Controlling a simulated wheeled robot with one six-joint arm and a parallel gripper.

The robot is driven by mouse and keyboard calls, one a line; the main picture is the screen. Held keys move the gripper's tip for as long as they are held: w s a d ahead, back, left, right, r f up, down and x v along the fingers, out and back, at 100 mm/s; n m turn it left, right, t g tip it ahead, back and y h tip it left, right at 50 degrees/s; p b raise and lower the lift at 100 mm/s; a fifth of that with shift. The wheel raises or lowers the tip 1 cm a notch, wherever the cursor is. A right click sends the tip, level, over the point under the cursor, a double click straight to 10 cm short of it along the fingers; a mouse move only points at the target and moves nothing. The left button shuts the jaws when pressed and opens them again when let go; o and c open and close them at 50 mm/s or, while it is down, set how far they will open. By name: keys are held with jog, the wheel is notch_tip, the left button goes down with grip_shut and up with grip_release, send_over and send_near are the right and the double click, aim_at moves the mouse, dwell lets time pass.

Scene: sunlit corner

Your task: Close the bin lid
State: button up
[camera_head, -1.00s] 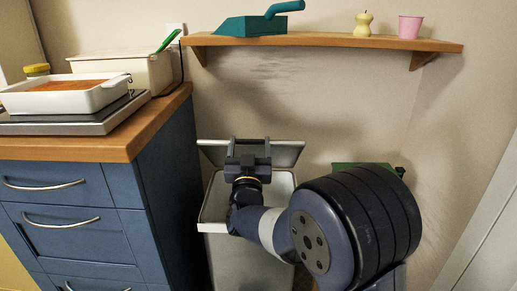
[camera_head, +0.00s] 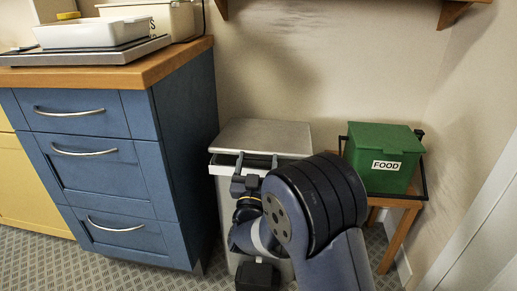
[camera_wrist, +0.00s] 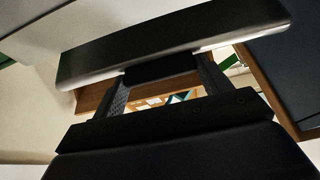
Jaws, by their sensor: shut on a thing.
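The bin (camera_head: 224,190) is a tall pale box beside the blue cabinet. Its grey metal lid (camera_head: 265,135) lies nearly flat over the top in the head view. In the wrist view the lid's edge (camera_wrist: 170,42) crosses just beyond my gripper (camera_wrist: 160,75). My arm hides much of the bin's front.
The blue cabinet (camera_head: 100,165) stands close on the left. A green box labelled FOOD (camera_head: 385,155) sits on a small wooden stand (camera_head: 398,225) at the right. A wall is close behind. Patterned floor (camera_head: 60,262) is free in front of the cabinet.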

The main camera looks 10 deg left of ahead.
jog(key=shift+w+d+f, duration=0.1)
jog(key=shift+w+f, duration=0.15)
jog(key=shift+f, duration=0.7)
jog(key=o, duration=1.3)
jog(key=shift+o, duration=0.4)
jog(key=p+v, duration=0.2)
jog(key=v, duration=0.9)
jog(key=shift+s+r, duration=0.25)
jog(key=shift+w, duration=0.1)
jog(key=b+x, duration=0.2)
jog(key=x, duration=0.9)
jog(key=shift+w+r, duration=0.15)
jog(key=shift+w, duration=0.15)
